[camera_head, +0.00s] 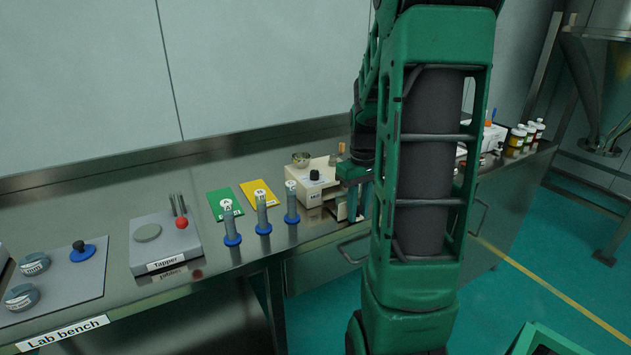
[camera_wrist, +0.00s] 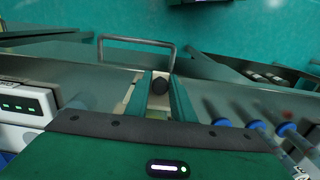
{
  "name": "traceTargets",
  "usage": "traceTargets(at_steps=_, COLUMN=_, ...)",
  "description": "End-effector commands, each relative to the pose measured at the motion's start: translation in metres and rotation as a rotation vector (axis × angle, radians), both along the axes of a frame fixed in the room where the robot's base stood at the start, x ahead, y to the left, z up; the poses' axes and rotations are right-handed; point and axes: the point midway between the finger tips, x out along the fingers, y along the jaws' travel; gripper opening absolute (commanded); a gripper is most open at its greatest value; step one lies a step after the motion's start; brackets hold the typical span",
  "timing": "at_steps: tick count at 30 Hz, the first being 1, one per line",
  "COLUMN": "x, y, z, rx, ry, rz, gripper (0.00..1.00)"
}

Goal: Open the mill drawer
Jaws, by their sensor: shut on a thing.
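The mill (camera_head: 312,190) is a cream box with a dark knob on top and a small metal bowl at its back. It stands on the steel lab bench, left of my arm. My gripper (camera_head: 353,175) is at its right side, pointing down. A pale part, which looks like the mill drawer (camera_head: 342,211), shows just below the fingers. In the wrist view my gripper's two green fingers (camera_wrist: 161,98) close around a dark round knob (camera_wrist: 160,85) with cream surface beside it. My arm and fingers hide much of the drawer, so how far it is out cannot be told.
Several blue-based cylinders (camera_head: 263,227) stand left of the mill, before green (camera_head: 225,203) and yellow (camera_head: 259,192) cards. The tapper (camera_head: 165,243) is further left. A bench drawer handle (camera_head: 352,252) sticks out below the bench's front edge. Several bottles (camera_head: 526,136) stand at the right.

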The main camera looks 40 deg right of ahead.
Motion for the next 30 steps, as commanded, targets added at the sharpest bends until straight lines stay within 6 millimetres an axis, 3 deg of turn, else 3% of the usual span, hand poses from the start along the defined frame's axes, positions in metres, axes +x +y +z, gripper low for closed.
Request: traceTargets(at_steps=30, x=0.0001, y=0.0018, z=0.0000, rx=0.002, ry=0.000, rz=0.004, gripper=0.08)
